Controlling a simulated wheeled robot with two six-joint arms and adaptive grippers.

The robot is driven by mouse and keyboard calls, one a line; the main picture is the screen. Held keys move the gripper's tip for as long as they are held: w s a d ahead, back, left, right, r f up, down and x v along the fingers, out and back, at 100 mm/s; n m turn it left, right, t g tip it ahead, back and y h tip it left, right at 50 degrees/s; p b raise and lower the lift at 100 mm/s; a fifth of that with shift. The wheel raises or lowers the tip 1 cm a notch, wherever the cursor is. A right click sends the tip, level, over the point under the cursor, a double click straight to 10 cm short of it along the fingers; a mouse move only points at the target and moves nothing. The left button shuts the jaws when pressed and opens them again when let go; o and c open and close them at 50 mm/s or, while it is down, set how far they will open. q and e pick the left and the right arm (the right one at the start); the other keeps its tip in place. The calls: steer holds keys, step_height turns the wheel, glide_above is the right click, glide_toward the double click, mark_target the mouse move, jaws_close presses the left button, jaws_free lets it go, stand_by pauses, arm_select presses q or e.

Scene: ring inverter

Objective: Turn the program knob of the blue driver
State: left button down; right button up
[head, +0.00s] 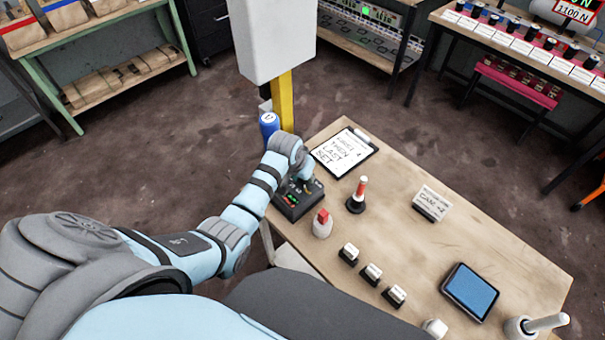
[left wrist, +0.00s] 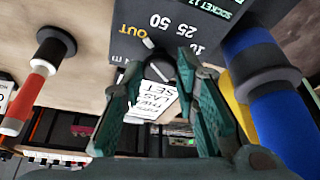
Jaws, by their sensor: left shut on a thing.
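A dark control box (head: 290,206) with coloured lights stands at the table's left edge in the head view. In the left wrist view its panel (left wrist: 205,25) is upside down, with "OUT", "50", "25", "10" and "SOCKET 12" printed on it. My left gripper (head: 303,180) is over this box. Its two green fingers close around a dark round knob (left wrist: 160,66) on the panel, mostly hidden between them. A small pale mark beside the knob lies near "OUT". A blue cylinder (head: 269,121), perhaps the driver, stands just behind my wrist; it also shows in the left wrist view (left wrist: 275,105).
A clipboard (head: 343,152), a red-and-white post on a dark base (head: 357,194), a red-topped white piece (head: 322,224), several small switches, a sign (head: 432,204) and a blue-screened tablet (head: 470,292) stand on the table. A yellow post (head: 283,100) rises beyond it.

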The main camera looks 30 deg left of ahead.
arm_select(q)
steer(key=shift+d+n+y, duration=0.1)
steer(key=shift+n+y, duration=0.3)
steer(key=shift+n, duration=0.4)
steer(key=c, duration=1.3)
jaws_free()
steer(key=shift+w, duration=0.1)
steer(key=v, duration=1.2)
steer(key=shift+w, duration=0.1)
